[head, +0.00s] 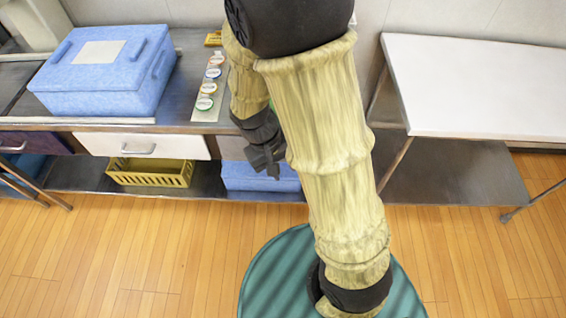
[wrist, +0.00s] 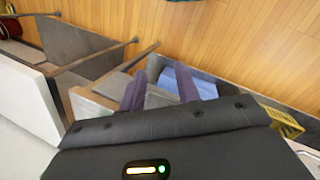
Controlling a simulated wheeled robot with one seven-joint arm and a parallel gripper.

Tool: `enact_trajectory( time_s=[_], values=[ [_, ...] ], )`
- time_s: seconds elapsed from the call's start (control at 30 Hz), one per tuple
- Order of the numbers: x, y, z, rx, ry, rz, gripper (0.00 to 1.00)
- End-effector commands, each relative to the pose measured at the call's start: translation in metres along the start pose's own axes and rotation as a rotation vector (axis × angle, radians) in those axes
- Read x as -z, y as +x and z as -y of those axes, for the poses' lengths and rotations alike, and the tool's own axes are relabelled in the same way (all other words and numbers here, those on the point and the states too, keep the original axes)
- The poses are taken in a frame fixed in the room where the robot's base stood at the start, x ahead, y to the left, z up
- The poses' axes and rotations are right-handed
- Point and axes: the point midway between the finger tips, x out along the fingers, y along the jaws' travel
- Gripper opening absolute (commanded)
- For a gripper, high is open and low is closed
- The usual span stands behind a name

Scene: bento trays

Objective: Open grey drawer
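The grey drawer (head: 231,148) is in the counter, right of the white drawer. Its front looks flush with the white one, and its right part and handle are hidden behind my arm. My gripper (head: 265,163) hangs in front of the grey drawer's right part, fingers pointing down. In the wrist view, the two dark fingers of my gripper (wrist: 159,88) are apart with nothing held between them. A grey surface, probably the drawer front (wrist: 158,99), shows between and behind them. I cannot tell whether a finger touches it.
The white drawer (head: 144,146) has a metal handle. Below are a yellow crate (head: 150,180) and a blue bin (head: 258,184). A blue box (head: 105,80) stands on the counter. A white table (head: 480,90) is at right. The wooden floor in front is clear.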

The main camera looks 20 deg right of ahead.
Motion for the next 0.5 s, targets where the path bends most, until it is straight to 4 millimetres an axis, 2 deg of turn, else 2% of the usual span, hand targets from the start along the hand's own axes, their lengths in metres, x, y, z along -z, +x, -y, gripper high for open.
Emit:
enact_trajectory(
  time_s=[0.03,0.2,0.37,0.5],
  values=[
    [0.006,0.023,0.012,-0.064,-0.034,0.034,0.32],
    [0.023,0.062,0.032,-0.308,-0.101,0.098,0.32],
    [0.044,0.089,0.052,-0.577,-0.152,0.083,0.32],
    [0.067,0.103,0.075,-0.828,-0.188,0.001,0.32]
  ],
)
